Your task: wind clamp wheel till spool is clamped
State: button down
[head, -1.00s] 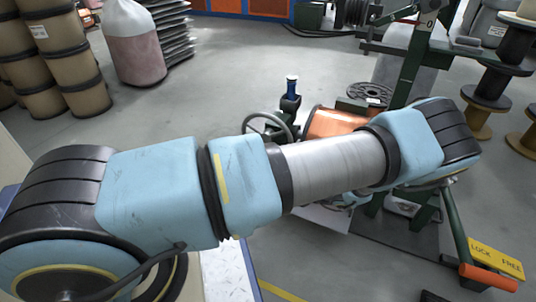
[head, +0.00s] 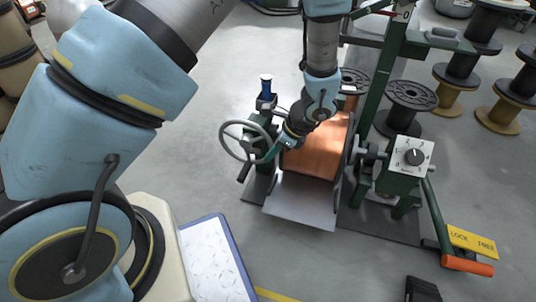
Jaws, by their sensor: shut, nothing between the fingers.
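The clamp wheel (head: 222,147) is a grey spoked handwheel on a dark green stand, left of the copper spool. The copper-wound spool (head: 318,155) sits in the green machine above a pale sloping plate (head: 300,205). My gripper (head: 269,154) reaches down from above, with its tips at the right side of the wheel's rim. It looks shut with nothing held. Whether its tips touch the rim I cannot tell. My wrist hides part of the spool's upper left and the clamp shaft behind the wheel.
A box with a dial (head: 413,157) stands right of the spool. An orange-handled lever (head: 467,265) lies by a yellow LOCK FREE sign (head: 472,242). A blue-topped post (head: 266,87) rises behind the wheel. An empty black spool (head: 410,97) stands behind. The floor left of the wheel is clear.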

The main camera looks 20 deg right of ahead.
aim_at(246, 172)
jog(key=b+x, duration=0.1)
jog(key=x, duration=0.2)
jog(key=b+x, duration=0.2)
jog(key=x, duration=0.2)
jog(key=w+a+b+x, duration=0.1)
jog(key=b+x, duration=0.1)
jog(key=x, duration=0.1)
jog(key=shift+w+a, duration=0.15)
jog(key=shift+a, duration=0.05)
jog(key=shift+r, duration=0.1)
jog(key=shift+w+a+t+y, duration=0.1)
jog(key=shift+a+t+y, duration=0.05)
jog(key=shift+t+y, duration=0.15)
dwell(0.5)
